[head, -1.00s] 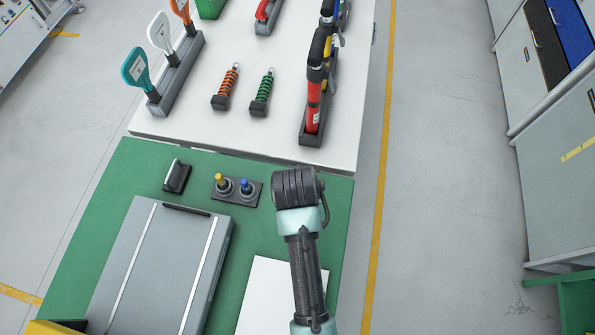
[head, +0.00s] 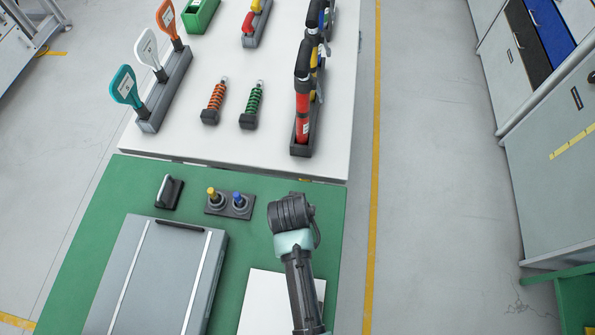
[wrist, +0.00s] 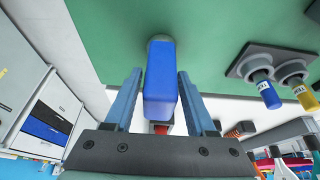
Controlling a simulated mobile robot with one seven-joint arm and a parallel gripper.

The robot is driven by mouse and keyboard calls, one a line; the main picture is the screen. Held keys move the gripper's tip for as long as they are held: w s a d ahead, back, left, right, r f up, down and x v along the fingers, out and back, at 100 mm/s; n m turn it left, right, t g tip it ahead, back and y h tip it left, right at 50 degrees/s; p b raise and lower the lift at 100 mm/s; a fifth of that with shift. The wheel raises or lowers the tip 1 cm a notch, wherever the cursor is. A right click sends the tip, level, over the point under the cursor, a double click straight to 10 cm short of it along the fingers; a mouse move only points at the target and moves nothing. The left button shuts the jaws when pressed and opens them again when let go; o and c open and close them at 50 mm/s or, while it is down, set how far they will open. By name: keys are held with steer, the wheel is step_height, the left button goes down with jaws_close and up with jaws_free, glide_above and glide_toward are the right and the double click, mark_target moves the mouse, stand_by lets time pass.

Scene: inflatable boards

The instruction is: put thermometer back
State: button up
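A blue, block-like object (wrist: 160,85) lies between the two blue fingers of my gripper (wrist: 160,75) in the wrist view. It may be the thermometer, but I cannot tell for sure. A greyish round part shows at its far end, against the green surface. The fingertips flank it closely on both sides. Whether they touch it is not clear. In the head view the dark end of my arm is over the green mat, and it hides my fingers and the blue object.
Yellow and blue plungers in a dark base (head: 229,203) stand left of my arm. A grey case (head: 160,275), a dark handled block (head: 169,192) and a white sheet (head: 262,300) are also on the green mat (head: 125,180). Behind, the white table holds a red tool (head: 302,110) and shock absorbers (head: 251,105).

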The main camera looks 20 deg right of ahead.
steer(key=shift+o, duration=0.7)
